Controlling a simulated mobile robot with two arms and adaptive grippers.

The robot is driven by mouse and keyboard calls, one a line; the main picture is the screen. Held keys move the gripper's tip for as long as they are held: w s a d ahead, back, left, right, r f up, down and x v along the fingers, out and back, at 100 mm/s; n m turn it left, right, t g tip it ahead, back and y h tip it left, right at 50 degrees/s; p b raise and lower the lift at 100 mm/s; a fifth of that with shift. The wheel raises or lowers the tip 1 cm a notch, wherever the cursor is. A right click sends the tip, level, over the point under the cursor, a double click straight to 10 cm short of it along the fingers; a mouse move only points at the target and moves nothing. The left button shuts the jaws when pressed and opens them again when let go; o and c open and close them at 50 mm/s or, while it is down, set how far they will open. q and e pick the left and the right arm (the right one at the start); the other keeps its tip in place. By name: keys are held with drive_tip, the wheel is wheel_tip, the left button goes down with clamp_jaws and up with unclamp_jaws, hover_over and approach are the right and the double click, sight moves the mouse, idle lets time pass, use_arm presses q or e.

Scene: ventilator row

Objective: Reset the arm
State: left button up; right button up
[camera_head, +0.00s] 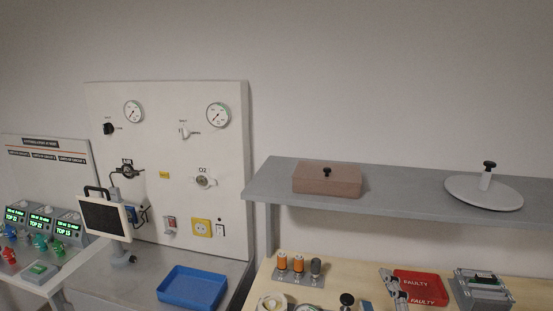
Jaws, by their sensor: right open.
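My right gripper (392,281) shows small at the lower right, over the wooden bench and beside the left edge of the red tray marked FAULTY (420,284). It is open, and I see nothing between its fingers. Most of its arm is below the picture's edge. My left gripper is not in view. A dark screen with a handle (104,214) stands in front of the white gauge panel (205,150) at the left.
A grey shelf (405,203) above the bench holds a brown box (326,178) and a grey disc with a knob (484,191). Orange-topped parts (282,261) and a grey device (482,288) stand on the bench. A blue tray (192,288) lies left of the bench.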

drive_tip(key=s+d+f+m+g+h, duration=0.1)
drive_tip(key=s+f+m+g, duration=0.35)
drive_tip(key=f, duration=0.35)
drive_tip(key=s+d+f+m+g, duration=0.1)
drive_tip(key=s+f+m+g, duration=0.2)
drive_tip(key=s+f, duration=0.4)
drive_tip(key=s+a+f+m+g+y, duration=0.25)
drive_tip(key=s+f+m+g, duration=0.35)
drive_tip(key=s+f, duration=0.7)
drive_tip(key=s+f+n+g, duration=0.1)
drive_tip(key=s+f, duration=0.1)
drive_tip(key=f, duration=1)
drive_tip(key=s+f+n+g, duration=0.1)
drive_tip(key=s+f, duration=0.1)
drive_tip(key=f, duration=1)
drive_tip(key=s+d+f+g+h+b, duration=0.1)
drive_tip(key=s+d+f, duration=0.2)
drive_tip(key=s+f, duration=1.4)
